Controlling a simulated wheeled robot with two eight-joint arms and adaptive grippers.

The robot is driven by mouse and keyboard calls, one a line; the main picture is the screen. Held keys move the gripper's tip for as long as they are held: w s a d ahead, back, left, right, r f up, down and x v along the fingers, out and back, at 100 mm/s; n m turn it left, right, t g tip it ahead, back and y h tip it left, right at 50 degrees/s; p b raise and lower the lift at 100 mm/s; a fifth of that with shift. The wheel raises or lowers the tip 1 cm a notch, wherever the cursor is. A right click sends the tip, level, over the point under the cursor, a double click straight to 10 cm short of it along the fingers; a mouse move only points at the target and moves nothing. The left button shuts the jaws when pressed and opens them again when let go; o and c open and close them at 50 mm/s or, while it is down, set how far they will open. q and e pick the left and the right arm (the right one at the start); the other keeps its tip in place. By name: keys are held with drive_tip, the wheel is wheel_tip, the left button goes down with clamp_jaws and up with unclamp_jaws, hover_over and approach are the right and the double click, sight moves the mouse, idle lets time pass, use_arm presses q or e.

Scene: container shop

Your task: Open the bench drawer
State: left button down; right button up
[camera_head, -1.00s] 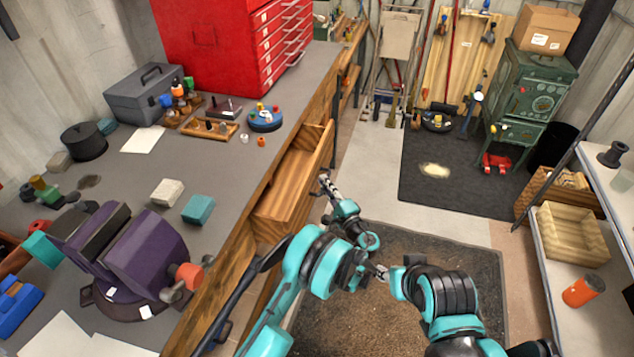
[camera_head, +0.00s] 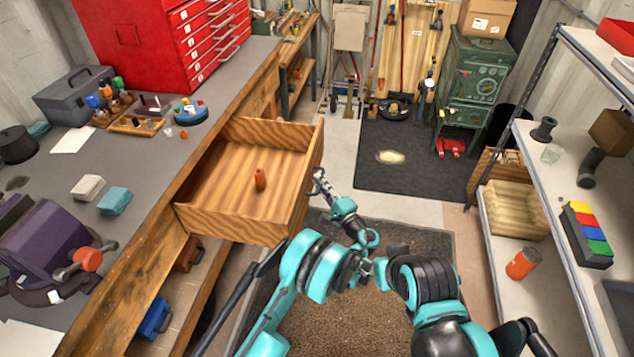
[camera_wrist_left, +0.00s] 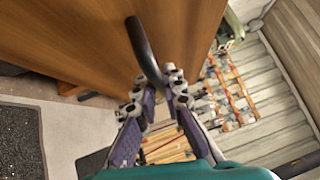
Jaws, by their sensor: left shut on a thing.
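The wooden bench drawer (camera_head: 240,222) is pulled well out from under the grey bench top in the head view. An orange cylindrical object (camera_head: 260,179) stands inside it on the drawer floor. My left gripper (camera_head: 320,183) is at the drawer's front face. In the left wrist view, my left gripper (camera_wrist_left: 160,100) is shut on the dark curved drawer handle (camera_wrist_left: 143,48), which stands out from the wooden drawer front (camera_wrist_left: 90,45). My right arm reaches in at the lower right of the head view; its gripper cannot be made out.
A purple vise (camera_head: 45,245), a teal block (camera_head: 115,201) and a red tool chest (camera_head: 150,45) are on the bench. A metal shelf (camera_head: 555,150) stands at the right. The floor between them is narrow, with a brown mat (camera_head: 350,320).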

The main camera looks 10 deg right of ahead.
use_arm(q)
drive_tip(key=shift+s+d+f, duration=0.1)
drive_tip(key=shift+s+d, duration=0.05)
drive_tip(key=shift+d, duration=0.3)
use_arm(e)
drive_tip(key=shift+s+d, duration=0.1)
drive_tip(key=shift+d, duration=0.2)
use_arm(q)
drive_tip(key=c, duration=1.6)
unclamp_jaws()
